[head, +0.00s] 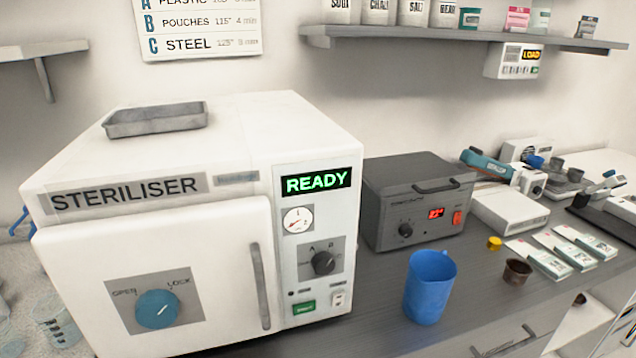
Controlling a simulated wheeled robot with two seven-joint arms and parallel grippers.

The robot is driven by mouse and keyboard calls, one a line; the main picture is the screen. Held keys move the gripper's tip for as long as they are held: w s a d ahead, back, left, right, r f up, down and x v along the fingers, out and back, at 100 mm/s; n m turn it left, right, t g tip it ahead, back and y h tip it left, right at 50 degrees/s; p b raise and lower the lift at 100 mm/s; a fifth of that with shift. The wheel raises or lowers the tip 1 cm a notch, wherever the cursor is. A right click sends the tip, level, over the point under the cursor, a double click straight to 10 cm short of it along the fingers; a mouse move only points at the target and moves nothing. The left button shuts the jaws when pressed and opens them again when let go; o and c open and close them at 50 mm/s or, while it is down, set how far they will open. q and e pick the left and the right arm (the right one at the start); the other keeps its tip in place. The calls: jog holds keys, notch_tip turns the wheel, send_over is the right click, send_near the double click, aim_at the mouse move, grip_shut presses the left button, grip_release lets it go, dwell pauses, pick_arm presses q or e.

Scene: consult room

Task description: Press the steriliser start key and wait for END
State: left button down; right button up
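The white steriliser (155,245) stands on the counter at the left, with its door closed. Its display (316,182) reads READY in green. The round blue door knob (157,309) sits between the OPEN and LOCK marks; its pointer looks turned toward LOCK. On the right panel are a pressure gauge (298,219), a black A/B selector knob (323,262), a green key (304,307) that looks like the start key, and a small white switch (338,298). The green key's lettering is too small to read. Neither of my grippers shows.
A metal tray (155,120) lies on top of the steriliser. A blue jug (430,287) stands on the counter right of the panel, near a brown cup (517,272) and a dark grey box unit (412,200). A wall chart (198,28) lists A, B and C settings.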

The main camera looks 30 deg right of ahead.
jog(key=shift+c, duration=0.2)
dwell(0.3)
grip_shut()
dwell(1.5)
